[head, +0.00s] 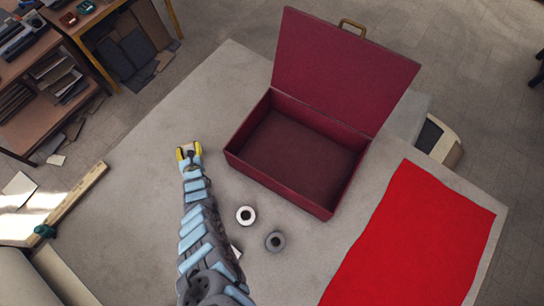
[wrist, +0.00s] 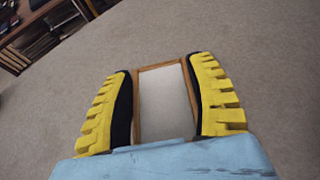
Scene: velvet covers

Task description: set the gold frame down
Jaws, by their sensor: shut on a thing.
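My gripper (wrist: 163,75) has its yellow, black-padded fingers shut on the gold frame (wrist: 139,108). The frame is a small upright-looking rectangle with a thin brown-gold border and a pale grey panel, held between both pads. In the head view my gripper (head: 189,152) is over the bare grey tabletop (head: 135,200), left of the open box. Only a small bit of the frame shows there between the fingertips. Whether the frame touches the tabletop I cannot tell. The frame's lower end is hidden by the blue gripper body in the wrist view.
An open maroon box (head: 285,185) with its lid raised stands right of my gripper. A white ring (head: 246,223) and a grey ring (head: 275,250) lie in front of it. A red cloth (head: 415,240) covers the table's right side. The tabletop left of my gripper is clear.

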